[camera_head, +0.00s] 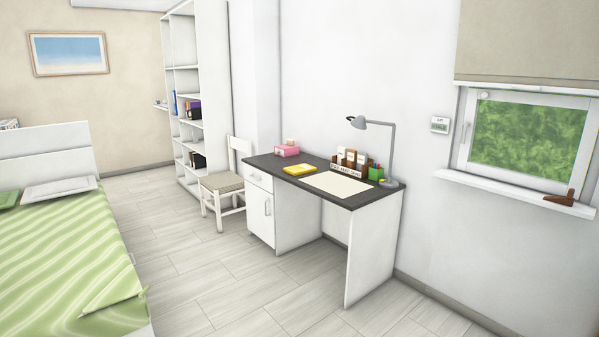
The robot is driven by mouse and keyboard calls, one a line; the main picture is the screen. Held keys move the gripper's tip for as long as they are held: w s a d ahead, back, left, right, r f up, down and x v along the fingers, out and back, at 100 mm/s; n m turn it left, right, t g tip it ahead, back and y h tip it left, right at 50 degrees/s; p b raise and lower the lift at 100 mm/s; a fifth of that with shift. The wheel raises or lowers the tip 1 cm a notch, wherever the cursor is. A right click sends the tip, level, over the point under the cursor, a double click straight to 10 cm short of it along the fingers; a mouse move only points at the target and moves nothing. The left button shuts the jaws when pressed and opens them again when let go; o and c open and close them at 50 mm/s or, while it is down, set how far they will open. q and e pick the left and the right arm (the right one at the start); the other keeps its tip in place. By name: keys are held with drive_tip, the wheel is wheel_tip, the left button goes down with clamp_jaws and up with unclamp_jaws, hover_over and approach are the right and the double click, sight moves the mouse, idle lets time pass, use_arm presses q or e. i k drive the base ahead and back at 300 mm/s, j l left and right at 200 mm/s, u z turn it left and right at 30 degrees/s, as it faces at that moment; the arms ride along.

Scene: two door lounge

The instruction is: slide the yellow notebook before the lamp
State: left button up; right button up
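The yellow notebook (300,170) lies flat on the dark top of a white desk, left of a cream sheet. The grey desk lamp (391,150) stands at the right back part of the desk, its head bent to the left. The notebook is to the left of the lamp, with the sheet and a small organizer between them. Neither of my grippers shows in the head view.
On the desk (264,162) are a cream sheet (338,185), a brown organizer (349,162), a green holder (376,173) and a pink box (286,151). A white chair (224,184) stands by its left end. A green bed (65,250) is at left. Floor before the desk is clear.

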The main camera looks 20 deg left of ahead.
sight(297, 170)
drive_tip(key=i+j+u, duration=0.35)
drive_tip(key=i, duration=0.15)
drive_tip(key=i+j+u, duration=0.35)
drive_tip(key=i, duration=0.25)
drive_tip(key=i+u, duration=0.35)
drive_tip(key=i, duration=1.3)
drive_tip(key=i+z, duration=0.15)
drive_tip(key=i, duration=0.95)
drive_tip(key=j, duration=0.1)
